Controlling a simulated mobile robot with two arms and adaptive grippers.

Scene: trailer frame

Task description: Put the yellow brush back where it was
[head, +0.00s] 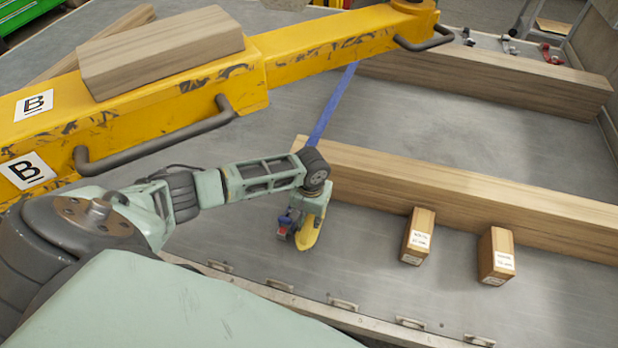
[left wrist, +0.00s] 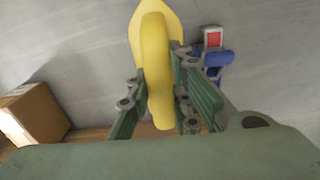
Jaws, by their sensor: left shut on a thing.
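The yellow brush (head: 310,230) is in my left gripper (head: 305,212), low over the grey metal bed, in front of the long wooden beam. In the left wrist view the brush (left wrist: 155,65) shows as a long yellow body between the two green fingers of my left gripper (left wrist: 162,105). The fingers are shut on it. I cannot tell whether the brush touches the bed. My right gripper is in neither view.
A blue and red item (head: 285,222) sits just left of the brush. Two small labelled boxes (head: 418,237) (head: 496,256) stand by the wooden beam (head: 450,195). A yellow trailer beam (head: 320,45) spans the back. The bed (head: 400,300) has free room in front.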

